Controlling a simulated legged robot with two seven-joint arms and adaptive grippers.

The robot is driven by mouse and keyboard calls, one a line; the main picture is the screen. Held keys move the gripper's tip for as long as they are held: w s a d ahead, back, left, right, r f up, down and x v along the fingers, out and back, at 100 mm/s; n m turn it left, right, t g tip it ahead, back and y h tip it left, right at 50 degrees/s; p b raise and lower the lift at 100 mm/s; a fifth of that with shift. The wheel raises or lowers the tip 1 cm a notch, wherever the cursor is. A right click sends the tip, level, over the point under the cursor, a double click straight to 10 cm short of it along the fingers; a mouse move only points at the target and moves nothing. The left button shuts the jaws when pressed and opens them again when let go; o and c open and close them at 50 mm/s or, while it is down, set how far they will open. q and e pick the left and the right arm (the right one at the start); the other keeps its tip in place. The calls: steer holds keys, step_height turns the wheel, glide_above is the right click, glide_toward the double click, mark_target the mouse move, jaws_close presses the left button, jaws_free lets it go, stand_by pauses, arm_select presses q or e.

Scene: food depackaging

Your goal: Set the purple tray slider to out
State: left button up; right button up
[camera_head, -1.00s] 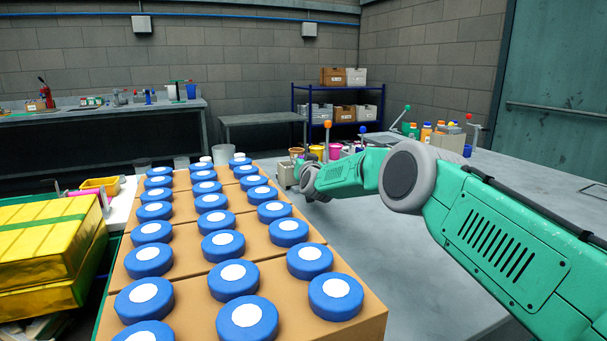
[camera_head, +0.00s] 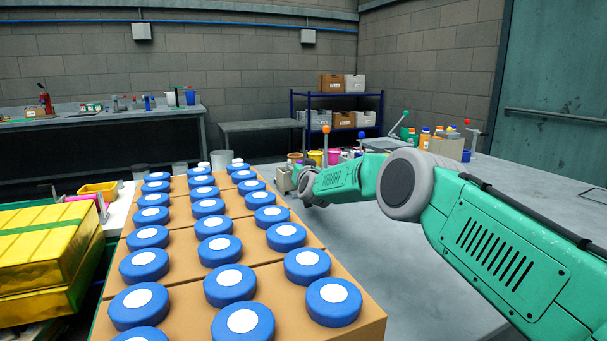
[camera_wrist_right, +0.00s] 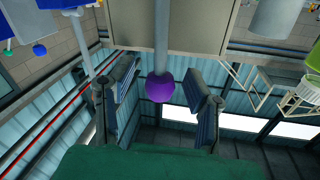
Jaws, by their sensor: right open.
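The purple ball knob (camera_wrist_right: 160,87) of the slider sits on a grey rod (camera_wrist_right: 161,35) in the right wrist view. My right gripper (camera_wrist_right: 163,92) is open, with one finger on each side of the knob. Gaps show between the knob and both fingers. In the head view my right arm reaches from the right to the far table end; the purple knob cannot be made out there, and the gripper's fingers are hard to make out behind the arm. My left gripper is not in view.
Other knobs stand near the arm's far end: orange (camera_head: 326,129), blue (camera_head: 361,130), green (camera_head: 405,113) and red (camera_head: 467,121). Yellow packages (camera_head: 40,260) lie further left. The grey table (camera_head: 365,250) is clear beside the boxes.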

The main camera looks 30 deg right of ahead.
steer(key=v, duration=1.1)
steer(key=shift+s, duration=0.3)
